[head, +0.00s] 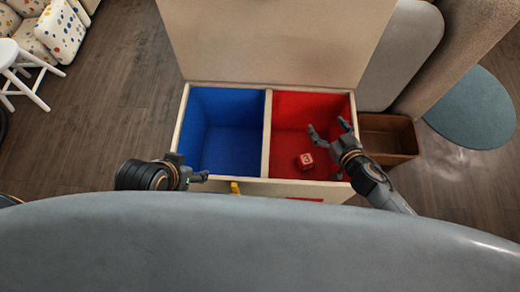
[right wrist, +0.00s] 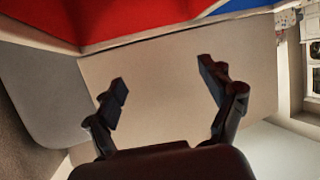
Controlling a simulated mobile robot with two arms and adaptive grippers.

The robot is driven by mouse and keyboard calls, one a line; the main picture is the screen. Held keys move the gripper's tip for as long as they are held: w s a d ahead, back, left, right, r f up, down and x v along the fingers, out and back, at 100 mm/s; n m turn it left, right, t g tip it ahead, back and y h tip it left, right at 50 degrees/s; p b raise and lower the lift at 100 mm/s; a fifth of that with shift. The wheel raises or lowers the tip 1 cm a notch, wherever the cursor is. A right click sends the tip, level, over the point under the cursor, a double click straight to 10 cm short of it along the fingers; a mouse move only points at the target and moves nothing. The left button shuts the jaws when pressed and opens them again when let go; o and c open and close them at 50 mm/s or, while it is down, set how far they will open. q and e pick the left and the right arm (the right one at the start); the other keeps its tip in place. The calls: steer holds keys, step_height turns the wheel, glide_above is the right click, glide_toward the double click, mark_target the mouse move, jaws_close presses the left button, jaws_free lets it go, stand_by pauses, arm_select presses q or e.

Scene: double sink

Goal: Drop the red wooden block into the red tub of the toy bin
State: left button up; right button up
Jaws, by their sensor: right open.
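The toy bin (head: 267,140) stands open with its lid (head: 275,40) raised at the back. Its blue tub (head: 222,128) is on the left and its red tub (head: 300,108) on the right. The red wooden block (head: 306,160), marked with a white 3, shows inside the red tub, apart from the fingers; I cannot tell if it touches the floor. My right gripper (head: 329,131) is open and empty over the tub's right side. In the right wrist view its spread fingers (right wrist: 163,77) hold nothing. My left gripper (head: 200,177) is at the bin's front edge by the blue tub; its jaws are unclear.
A brown open box (head: 388,138) stands right of the bin. A round blue-green mat (head: 472,108) lies farther right. A white stool (head: 22,70) and a spotted armchair (head: 58,32) are at the upper left. Wooden floor (head: 115,110) is free left of the bin.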

steer(key=v, duration=1.1)
steer(key=shift+d, duration=0.1)
